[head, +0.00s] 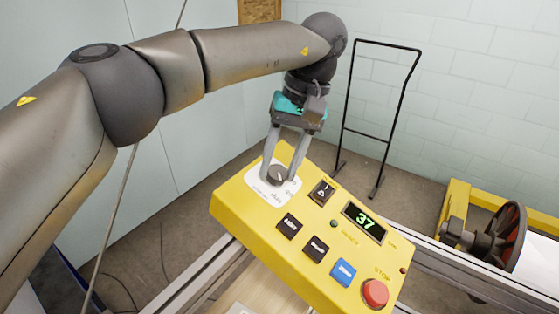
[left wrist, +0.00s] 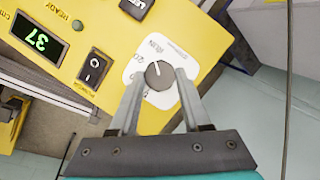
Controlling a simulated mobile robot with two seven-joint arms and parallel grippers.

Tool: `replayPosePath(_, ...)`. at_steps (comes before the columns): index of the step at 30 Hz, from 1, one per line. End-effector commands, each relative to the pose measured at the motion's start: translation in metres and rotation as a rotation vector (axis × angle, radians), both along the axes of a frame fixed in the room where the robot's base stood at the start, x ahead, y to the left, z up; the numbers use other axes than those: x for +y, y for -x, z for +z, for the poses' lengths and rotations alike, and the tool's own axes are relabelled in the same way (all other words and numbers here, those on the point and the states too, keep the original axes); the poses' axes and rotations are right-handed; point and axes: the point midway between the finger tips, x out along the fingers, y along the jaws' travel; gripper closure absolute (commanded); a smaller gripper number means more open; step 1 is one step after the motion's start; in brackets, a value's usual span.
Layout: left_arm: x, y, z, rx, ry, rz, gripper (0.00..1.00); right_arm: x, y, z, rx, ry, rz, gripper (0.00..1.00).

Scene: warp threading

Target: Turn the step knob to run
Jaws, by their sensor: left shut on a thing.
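The step knob (head: 277,175) is a dark round dial on a white label plate at the far left end of the yellow control panel (head: 240,215). My left gripper (head: 281,169) reaches down from above, its two fingers on either side of the knob and shut on it. In the left wrist view the knob (left wrist: 161,76) sits between the fingertips of the gripper (left wrist: 162,80). A white pointer mark shows on its face, slanting toward the upper left of that picture. "RUN" is printed beside the knob; the exact setting is hard to tell. My right gripper is not in view.
The panel carries a green display reading 37 (head: 365,222), a power switch (head: 322,192), several push buttons and a red stop button (head: 375,293). A black metal frame (head: 382,120) stands behind. A reel (head: 503,233) is at right.

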Motion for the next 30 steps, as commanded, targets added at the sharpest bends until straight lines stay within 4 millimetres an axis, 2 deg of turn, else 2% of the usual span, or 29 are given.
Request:
replayPosePath(9, -0.0013, -0.0002, -0.0003, 0.034, -0.026, -0.11, 1.0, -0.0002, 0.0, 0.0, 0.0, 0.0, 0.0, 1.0)
replayPosePath(25, -0.0011, -0.0002, -0.0003, 0.041, -0.031, -0.132, 1.0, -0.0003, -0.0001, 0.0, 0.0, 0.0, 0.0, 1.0)
replayPosePath(26, -0.0011, -0.0002, -0.0003, 0.041, -0.031, -0.132, 0.5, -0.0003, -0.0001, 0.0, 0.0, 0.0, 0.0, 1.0)
replayPosePath(30, -0.0011, -0.0002, -0.0003, 0.041, -0.03, -0.132, 0.35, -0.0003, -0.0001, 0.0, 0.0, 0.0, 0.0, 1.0)
